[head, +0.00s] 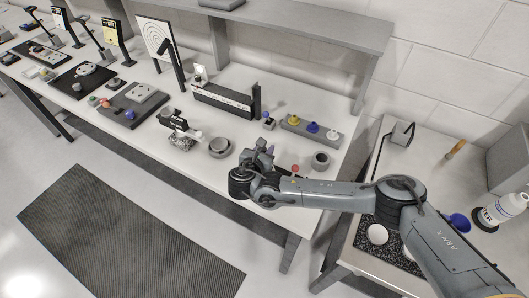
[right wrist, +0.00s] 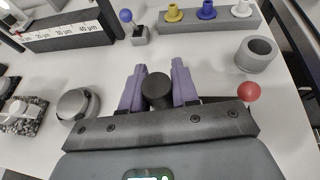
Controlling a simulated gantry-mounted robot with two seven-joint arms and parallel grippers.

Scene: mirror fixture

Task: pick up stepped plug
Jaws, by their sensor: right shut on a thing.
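My right gripper (head: 264,150) is over the front part of the white bench. In the right wrist view, its two purple fingers (right wrist: 157,88) are shut on a dark round plug (right wrist: 157,92), one finger on each side. Only the plug's flat dark top and upper side show; any steps lower down are hidden. In the head view I cannot make out the plug behind the gripper and wrist. My left gripper is in neither view.
Right of the gripper are a red ball (right wrist: 249,91) and a grey hollow cylinder (right wrist: 257,56). A grey round part (right wrist: 77,105) stands to the left. Behind are a blue-knobbed block (head: 268,121), a rack of coloured pegs (head: 311,131) and a long scale fixture (head: 223,99).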

